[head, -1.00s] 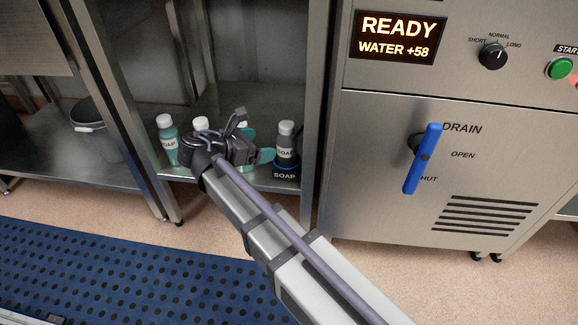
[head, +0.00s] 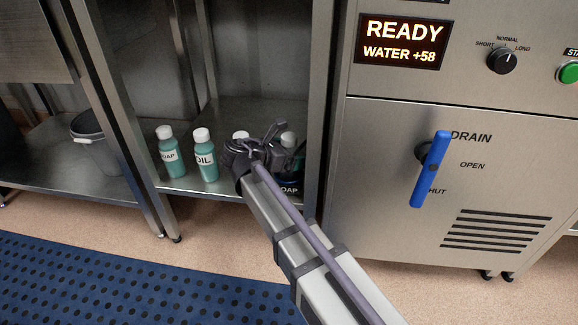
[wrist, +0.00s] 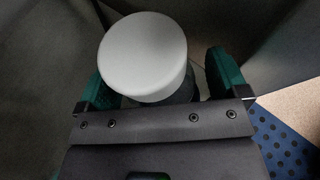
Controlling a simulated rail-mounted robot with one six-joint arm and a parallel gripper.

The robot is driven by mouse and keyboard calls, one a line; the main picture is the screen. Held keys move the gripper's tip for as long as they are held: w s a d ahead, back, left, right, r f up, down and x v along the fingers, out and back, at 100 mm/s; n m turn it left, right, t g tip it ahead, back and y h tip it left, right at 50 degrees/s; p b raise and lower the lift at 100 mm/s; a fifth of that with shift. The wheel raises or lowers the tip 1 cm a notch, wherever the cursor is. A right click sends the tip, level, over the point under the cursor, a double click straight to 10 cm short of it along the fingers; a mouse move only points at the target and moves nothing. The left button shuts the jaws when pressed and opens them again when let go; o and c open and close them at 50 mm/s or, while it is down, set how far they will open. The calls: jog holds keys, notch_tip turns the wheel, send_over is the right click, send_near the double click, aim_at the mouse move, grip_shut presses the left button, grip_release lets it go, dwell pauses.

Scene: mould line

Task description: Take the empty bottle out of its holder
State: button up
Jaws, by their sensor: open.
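The empty bottle stands upright in its holder on the low shelf of the steel cabinet. In the head view only its pale cap (head: 288,138) and a little of its body show behind my gripper (head: 278,157). The dark holder (head: 289,190), lettered SOAP, is partly covered by my arm. In the wrist view the white cap (wrist: 143,56) fills the space between the two green fingers of my gripper (wrist: 165,76). The fingers are open, one on each side of the bottle. I cannot tell whether either touches it.
A SOAP bottle (head: 168,152) and an OIL bottle (head: 205,155), both green, stand to the left on the shelf, with another white cap (head: 240,135) partly hidden. The cabinet's right post (head: 318,120) is close to my gripper. A bucket (head: 92,140) stands further left.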

jog(key=shift+c, duration=0.2)
jog(key=c, duration=0.9)
jog(key=shift+r, duration=0.1)
jog(key=shift+c, duration=0.3)
notch_tip(320, 180, up, 10)
jog(key=p, duration=1)
jog(key=shift+r, duration=0.1)
